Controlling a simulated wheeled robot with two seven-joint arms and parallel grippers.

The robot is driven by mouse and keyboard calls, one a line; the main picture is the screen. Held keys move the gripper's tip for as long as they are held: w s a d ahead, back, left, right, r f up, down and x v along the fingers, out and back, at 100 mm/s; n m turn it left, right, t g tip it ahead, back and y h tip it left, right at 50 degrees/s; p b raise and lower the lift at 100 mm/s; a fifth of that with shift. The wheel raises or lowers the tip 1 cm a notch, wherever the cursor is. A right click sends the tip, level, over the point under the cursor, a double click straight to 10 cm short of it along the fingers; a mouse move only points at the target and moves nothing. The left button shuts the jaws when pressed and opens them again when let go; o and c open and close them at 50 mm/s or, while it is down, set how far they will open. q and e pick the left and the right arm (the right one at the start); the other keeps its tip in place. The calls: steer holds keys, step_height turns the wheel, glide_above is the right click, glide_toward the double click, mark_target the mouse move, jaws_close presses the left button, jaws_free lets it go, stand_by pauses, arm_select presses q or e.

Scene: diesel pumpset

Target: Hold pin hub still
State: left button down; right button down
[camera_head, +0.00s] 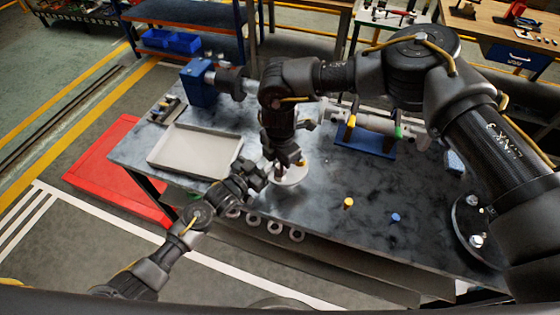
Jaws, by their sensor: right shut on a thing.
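The pin hub looks like the pale round disc (294,176) on the dark table near its front edge, partly covered by my grippers. My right gripper (284,166) comes down from above and is shut on the pin hub; its fingertips are hard to make out. My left gripper (266,172) reaches in from the lower left beside the disc's left edge. Its jaws are small and overlap the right gripper, so I cannot tell whether they are open or touch the disc.
A yellow peg (348,202) and a blue peg (395,217) stand on the table (330,235) to the right. An empty pale tray (183,164) lies left. A blue pump block (199,83) stands behind it. A blue cradle (364,138) holds a shaft at the back right.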

steer(key=c, duration=1.2)
jaws_free()
step_height(320, 180, up, 12)
arm_select(q)
steer(key=c, duration=1)
jaws_free()
steer(key=shift+s+a, duration=0.1)
